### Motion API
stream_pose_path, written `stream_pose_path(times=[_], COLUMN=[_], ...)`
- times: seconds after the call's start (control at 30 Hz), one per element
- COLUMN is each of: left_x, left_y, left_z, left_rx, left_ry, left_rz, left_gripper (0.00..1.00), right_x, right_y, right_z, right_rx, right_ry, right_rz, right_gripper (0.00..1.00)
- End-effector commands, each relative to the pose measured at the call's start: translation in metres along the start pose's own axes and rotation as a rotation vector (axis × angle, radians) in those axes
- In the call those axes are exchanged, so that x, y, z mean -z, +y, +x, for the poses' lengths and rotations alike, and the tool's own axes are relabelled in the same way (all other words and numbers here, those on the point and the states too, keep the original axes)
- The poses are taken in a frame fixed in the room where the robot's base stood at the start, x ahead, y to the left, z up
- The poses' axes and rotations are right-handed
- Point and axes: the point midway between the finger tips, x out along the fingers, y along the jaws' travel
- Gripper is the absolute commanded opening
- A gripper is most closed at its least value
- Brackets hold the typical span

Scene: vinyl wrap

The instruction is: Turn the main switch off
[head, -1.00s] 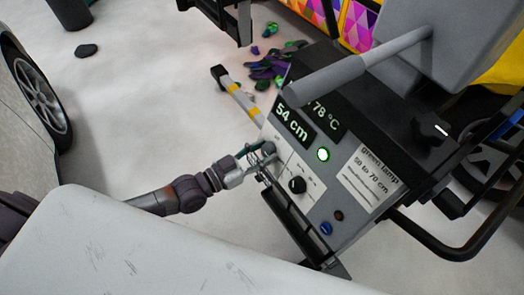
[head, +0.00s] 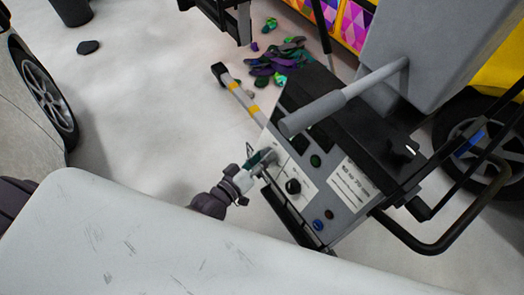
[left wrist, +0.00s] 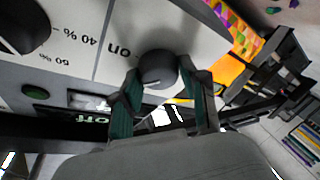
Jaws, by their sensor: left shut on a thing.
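The main switch is a dark round knob (left wrist: 157,68) on the light front panel (left wrist: 130,40), next to the word "on" in the left wrist view. A pale mark shows on the knob's lower part. My left gripper (left wrist: 165,85) has its two green-padded fingers on either side of the knob, shut on it. In the head view the left gripper (head: 262,160) is at the left edge of the control panel (head: 320,195) and mostly hides the knob. My right gripper is not in view.
A second black knob (head: 293,186) is beside the switch. A grey handle (head: 340,97) juts over the panel. A black tube frame (head: 420,245) is at right. A pale scratched surface (head: 150,245) fills the foreground. Coloured scraps (head: 280,62) lie on the floor.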

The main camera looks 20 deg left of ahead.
Motion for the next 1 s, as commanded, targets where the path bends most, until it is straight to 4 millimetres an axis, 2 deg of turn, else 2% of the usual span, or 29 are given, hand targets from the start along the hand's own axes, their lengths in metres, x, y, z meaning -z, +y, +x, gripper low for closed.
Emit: stream_pose_path(times=[0.03,0.5,0.8,1.0], left_x=[0.004,0.004,0.003,0.002], left_y=[0.004,0.006,0.005,0.004], left_z=[-0.001,0.000,0.000,0.000], left_rx=[0.020,0.181,0.252,0.279], left_ry=[0.001,0.010,0.012,0.013], left_rz=[-0.046,-0.445,-0.623,-0.687], left_gripper=[0.09,0.09,0.09,0.09], right_x=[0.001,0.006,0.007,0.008], right_y=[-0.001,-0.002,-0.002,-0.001], right_z=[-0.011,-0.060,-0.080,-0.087], right_rx=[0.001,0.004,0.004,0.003], right_ry=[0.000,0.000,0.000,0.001], right_rz=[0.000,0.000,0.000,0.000], right_gripper=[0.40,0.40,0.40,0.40])
